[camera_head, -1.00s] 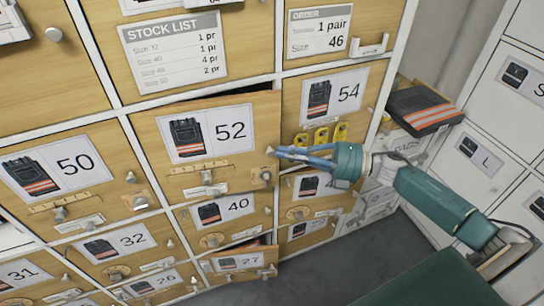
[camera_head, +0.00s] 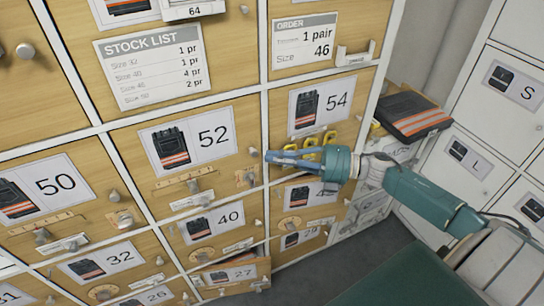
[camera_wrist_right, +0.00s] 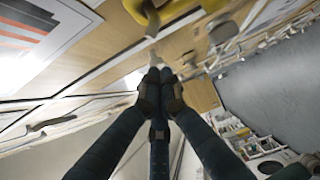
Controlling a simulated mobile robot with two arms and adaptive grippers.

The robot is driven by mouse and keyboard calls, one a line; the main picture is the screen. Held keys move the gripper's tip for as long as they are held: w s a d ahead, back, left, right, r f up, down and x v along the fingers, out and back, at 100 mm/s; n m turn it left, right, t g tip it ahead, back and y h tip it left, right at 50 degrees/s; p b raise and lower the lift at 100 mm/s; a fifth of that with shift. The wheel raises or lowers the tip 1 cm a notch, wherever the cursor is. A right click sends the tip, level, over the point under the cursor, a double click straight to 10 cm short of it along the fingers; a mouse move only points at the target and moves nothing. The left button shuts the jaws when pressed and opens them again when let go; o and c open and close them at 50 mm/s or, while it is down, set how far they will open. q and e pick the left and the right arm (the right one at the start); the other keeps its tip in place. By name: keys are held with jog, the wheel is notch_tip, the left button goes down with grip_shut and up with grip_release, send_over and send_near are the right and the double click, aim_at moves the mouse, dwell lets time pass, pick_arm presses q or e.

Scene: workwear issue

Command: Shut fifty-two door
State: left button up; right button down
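The fifty-two door (camera_head: 224,159) is a wooden locker door with a vest picture and the number 52, left of centre in the head view. It looks flush with its frame, and no dark gap shows along its top edge. A small knob sits near its right edge. My right gripper (camera_head: 270,157) reaches in from the right, its fingertips at or just in front of that right edge; contact cannot be told. In the right wrist view the fingers of this gripper (camera_wrist_right: 160,80) are together, with nothing seen between them. My left gripper is out of view.
The 54 door (camera_head: 350,86) with yellow fittings (camera_head: 309,146) is right of the 52 door. The 27 door (camera_head: 246,273) at the bottom stands slightly out. A dark folded garment with orange stripes (camera_head: 413,117) lies at right. White lockers (camera_head: 487,130) stand farther right.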

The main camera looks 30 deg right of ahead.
jog(key=v, duration=1.1)
jog(key=w+d+f+m+t+h+p, duration=0.2)
jog(key=d+f+m+t+h+p, duration=0.25)
jog(key=d+f+m+h, duration=0.35)
jog(key=s+f+m+g+h+p, duration=0.25)
jog(key=s+f+m, duration=0.2)
jog(key=f, duration=0.45)
jog(key=s+f+m+g+h+p, duration=0.1)
jog(key=s+f+m+h+p, duration=0.2)
jog(key=f+m, duration=0.45)
jog(key=s+a+f+m+g+h+p, duration=0.1)
jog(key=s+a+f+m+g+p, duration=0.35)
jog(key=s+f, duration=0.9)
jog(key=s+a+f+g+p, duration=0.1)
jog(key=s+a+f+g, duration=0.2)
jog(key=s+a, duration=0.6)
jog(key=s+a+f+m+g+p, duration=0.1)
jog(key=s+a+f+g, duration=0.2)
jog(key=s+a, duration=0.6)
jog(key=shift+s+a+g+y+p, duration=0.35)
jog(key=shift+s+g, duration=0.1)
jog(key=shift+g, duration=0.1)
jog(key=shift+d+f, duration=0.1)
